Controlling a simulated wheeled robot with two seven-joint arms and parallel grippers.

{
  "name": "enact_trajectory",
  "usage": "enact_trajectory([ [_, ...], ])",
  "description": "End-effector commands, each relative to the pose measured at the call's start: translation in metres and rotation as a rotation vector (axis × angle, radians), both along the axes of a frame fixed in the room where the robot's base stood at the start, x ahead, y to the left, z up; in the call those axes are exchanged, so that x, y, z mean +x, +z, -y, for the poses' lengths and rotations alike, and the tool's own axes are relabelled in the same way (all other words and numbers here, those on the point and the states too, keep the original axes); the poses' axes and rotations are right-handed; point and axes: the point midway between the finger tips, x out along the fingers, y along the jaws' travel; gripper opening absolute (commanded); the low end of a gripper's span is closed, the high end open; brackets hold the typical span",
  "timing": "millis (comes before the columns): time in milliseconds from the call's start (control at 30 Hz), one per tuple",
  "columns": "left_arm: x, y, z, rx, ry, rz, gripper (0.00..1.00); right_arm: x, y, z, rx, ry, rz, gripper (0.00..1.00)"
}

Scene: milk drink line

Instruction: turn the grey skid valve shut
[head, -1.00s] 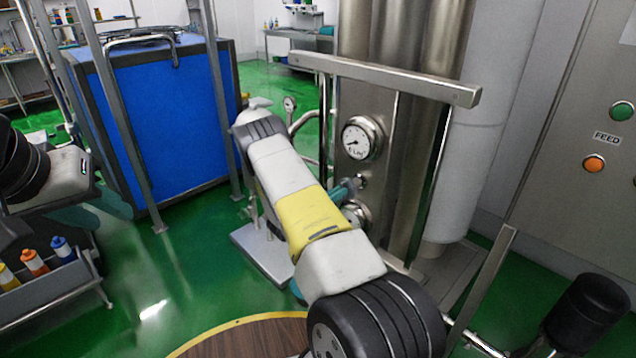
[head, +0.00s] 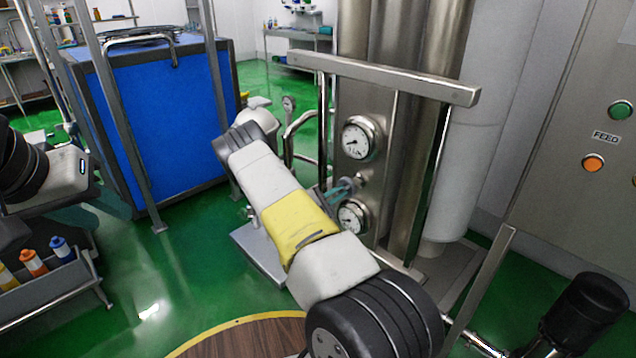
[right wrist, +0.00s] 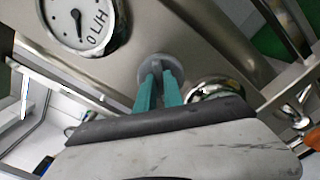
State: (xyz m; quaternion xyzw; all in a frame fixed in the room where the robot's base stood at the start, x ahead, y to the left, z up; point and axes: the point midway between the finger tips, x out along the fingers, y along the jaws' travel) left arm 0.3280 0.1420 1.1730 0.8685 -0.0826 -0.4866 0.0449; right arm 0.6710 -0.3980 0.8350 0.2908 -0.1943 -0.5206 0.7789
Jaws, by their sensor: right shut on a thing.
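The grey skid valve (right wrist: 158,62) is a small round grey knob on the steel panel, between two dial gauges. In the right wrist view, the two teal fingers of my right gripper (right wrist: 159,78) are closed on it, and the fingertips cover part of it. In the head view, my right gripper (head: 352,186) reaches the panel from the left, and the valve is small and mostly hidden behind the fingertips. My left gripper (head: 95,212) is at the far left, away from the panel; its teal fingers are partly visible and their gap is unclear.
An upper gauge (head: 361,138) and a lower gauge (head: 352,217) flank the valve closely. A steel bar (head: 385,76) crosses above. A blue cabinet (head: 155,125) stands behind on the left. A bottle tray (head: 55,285) is at the lower left.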

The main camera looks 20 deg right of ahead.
Motion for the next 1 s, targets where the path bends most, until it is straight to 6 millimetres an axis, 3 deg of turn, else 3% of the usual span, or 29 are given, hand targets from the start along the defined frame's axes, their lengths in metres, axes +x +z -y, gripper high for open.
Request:
enact_trajectory([
  [600,0.0,0.0,0.0,0.0,0.0,0.0,0.36,-0.0018,-0.0034,0.0004,0.219,0.001,0.527,0.0],
  [1000,0.0,0.0,0.0,0.0,0.0,0.0,0.36,-0.0022,-0.0052,0.0003,0.31,0.0,0.748,0.0],
])
